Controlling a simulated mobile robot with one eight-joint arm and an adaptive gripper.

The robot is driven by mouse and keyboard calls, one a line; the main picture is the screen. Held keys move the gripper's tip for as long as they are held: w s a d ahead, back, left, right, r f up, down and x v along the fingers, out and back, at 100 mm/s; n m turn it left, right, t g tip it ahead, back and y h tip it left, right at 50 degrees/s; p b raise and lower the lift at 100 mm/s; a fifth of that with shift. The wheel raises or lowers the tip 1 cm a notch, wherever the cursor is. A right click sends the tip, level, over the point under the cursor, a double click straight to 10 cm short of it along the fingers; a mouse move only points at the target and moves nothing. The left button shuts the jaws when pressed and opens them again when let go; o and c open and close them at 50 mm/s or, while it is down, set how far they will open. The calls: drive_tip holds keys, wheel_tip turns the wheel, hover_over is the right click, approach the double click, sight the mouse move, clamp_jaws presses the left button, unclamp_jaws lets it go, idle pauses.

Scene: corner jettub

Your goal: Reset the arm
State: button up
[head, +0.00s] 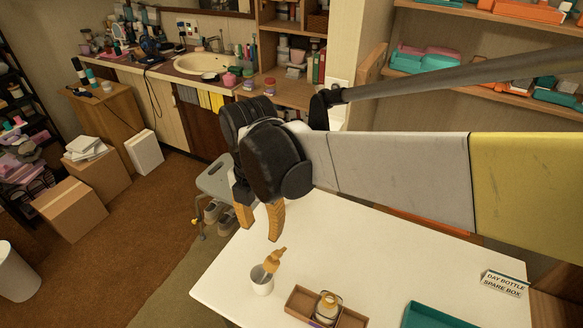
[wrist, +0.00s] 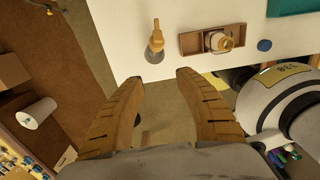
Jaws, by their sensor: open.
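My gripper (head: 259,222) hangs at the end of my outstretched arm, over the far left edge of the white table (head: 370,245). Its two ochre fingers are apart, and nothing is between them. In the wrist view the open fingertips (wrist: 158,82) point toward the table edge and the floor beside it.
A wooden box (head: 302,303) holding a jar (head: 328,305) and a teal tray (head: 440,317) lie along the near side of the table. A sign (head: 503,284) reads "DAY BOTTLE SPARE BOX". A grey stool (head: 216,180) stands behind the table. Cardboard boxes (head: 72,208) are on the left floor.

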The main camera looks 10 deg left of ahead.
idle(0.3)
drive_tip(key=w+d+r+m+t+y, duration=0.1)
drive_tip(key=d+r+m+t, duration=0.3)
drive_tip(key=d+m, duration=1.35)
drive_tip(key=s+d+m+t+h, duration=0.1)
drive_tip(key=s+d+m+t, duration=0.2)
drive_tip(key=d+m, duration=1.2)
drive_tip(key=shift+s+d+r, duration=0.3)
drive_tip(key=shift+s+d, duration=0.25)
drive_tip(key=shift+s, duration=0.1)
